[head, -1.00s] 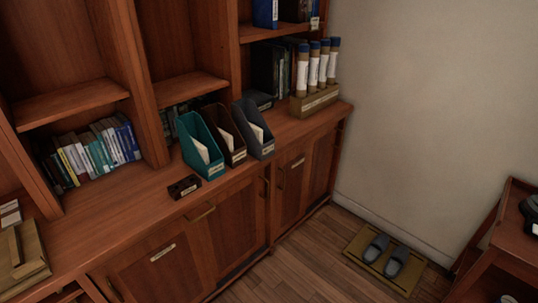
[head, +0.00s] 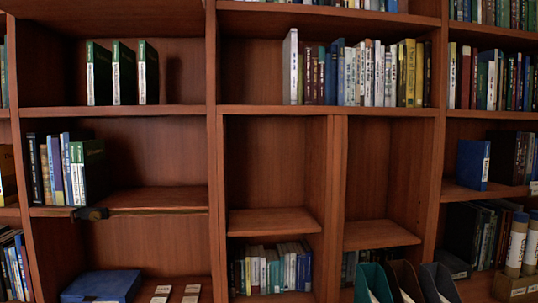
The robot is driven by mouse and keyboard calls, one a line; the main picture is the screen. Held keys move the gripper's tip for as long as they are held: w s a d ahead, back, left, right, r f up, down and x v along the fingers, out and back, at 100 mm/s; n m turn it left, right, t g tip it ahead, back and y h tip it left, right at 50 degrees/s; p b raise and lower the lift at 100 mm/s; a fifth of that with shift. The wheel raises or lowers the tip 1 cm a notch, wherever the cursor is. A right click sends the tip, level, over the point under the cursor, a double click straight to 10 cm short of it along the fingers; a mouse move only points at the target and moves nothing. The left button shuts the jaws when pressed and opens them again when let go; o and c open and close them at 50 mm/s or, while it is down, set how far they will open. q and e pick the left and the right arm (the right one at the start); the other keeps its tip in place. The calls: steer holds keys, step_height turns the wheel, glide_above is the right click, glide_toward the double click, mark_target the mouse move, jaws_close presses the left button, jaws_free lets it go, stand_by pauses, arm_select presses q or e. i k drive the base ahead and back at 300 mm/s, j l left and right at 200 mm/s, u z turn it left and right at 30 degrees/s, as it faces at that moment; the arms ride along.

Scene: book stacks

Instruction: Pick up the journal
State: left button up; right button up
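No item is clearly marked as the journal, and the spine titles are too small to read for certain. Several upright volumes could be it. Three dark green volumes (head: 122,73) stand spaced apart on the upper left shelf. A blue volume (head: 473,165) stands on the right shelf, its front facing me. A group of books (head: 70,168) stands on the middle left shelf. A large blue flat item (head: 101,286) lies at the bottom left. Neither of my grippers is in view.
A long row of books (head: 365,72) fills part of the upper middle shelf. Magazine files (head: 405,282) and white rolls (head: 517,245) stand at the bottom right. A small dark block (head: 90,213) is at the middle left shelf's edge. Two middle cubbies are empty.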

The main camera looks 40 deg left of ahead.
mark_target(123, 57)
steer(key=u, duration=2.15)
